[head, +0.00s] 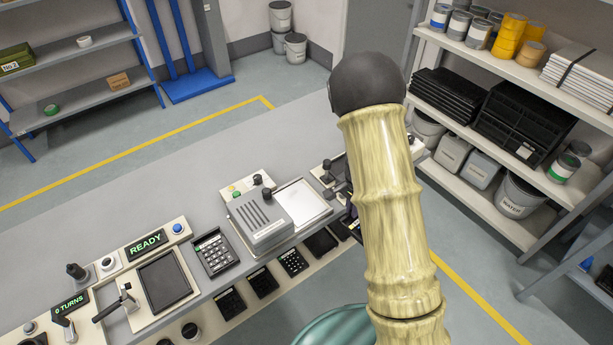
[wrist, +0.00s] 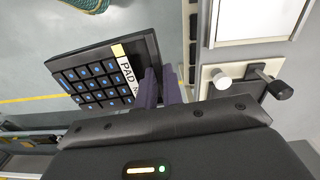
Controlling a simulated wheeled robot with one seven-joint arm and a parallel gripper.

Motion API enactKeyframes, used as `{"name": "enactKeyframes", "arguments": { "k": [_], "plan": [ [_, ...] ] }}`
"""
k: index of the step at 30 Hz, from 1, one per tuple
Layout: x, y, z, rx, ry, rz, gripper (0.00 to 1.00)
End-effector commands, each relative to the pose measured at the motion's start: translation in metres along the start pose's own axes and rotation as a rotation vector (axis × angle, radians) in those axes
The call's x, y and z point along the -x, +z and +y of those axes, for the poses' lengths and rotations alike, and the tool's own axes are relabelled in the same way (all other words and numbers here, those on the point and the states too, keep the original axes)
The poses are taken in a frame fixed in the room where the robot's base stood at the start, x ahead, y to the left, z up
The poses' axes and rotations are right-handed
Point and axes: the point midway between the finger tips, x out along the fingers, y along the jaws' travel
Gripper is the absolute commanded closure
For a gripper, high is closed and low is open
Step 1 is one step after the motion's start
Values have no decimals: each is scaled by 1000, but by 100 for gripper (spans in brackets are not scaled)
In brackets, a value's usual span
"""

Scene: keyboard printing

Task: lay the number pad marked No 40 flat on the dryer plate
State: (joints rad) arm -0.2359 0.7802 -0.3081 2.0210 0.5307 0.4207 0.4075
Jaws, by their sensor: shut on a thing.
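My gripper (wrist: 155,88) is shut on a dark number pad (wrist: 92,82) with blue-dotted keys, held by its edge in the wrist view. Its label reads "PAD N"; the rest is hidden by the fingers, so I cannot read the number. The pad is in the air, tilted in the picture. The pale dryer plate (head: 302,203) lies beside the grey slotted box on the bench in the head view. What looks like the same plate shows at the upper right in the wrist view (wrist: 255,22), apart from the pad. In the head view my arm mostly hides the gripper.
A grey slotted box (head: 260,218) stands left of the plate. A keypad (head: 214,253) sits further left, and several dark pads (head: 263,282) line the bench's front edge. A knobbed lever (wrist: 265,80) stands near my gripper. A loaded shelf (head: 480,190) stands at right.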

Motion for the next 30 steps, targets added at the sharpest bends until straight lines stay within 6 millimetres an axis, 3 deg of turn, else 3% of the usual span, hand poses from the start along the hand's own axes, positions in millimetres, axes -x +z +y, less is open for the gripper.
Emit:
{"name": "enactKeyframes", "arguments": {
  "k": [11, 21, 30],
  "plan": [
    [-32, -2, 5, 301, 14, 3, 100],
    [-79, 3, 7, 790, 0, -2, 100],
    [-86, 6, 4, 893, -9, 2, 100]
  ]
}}
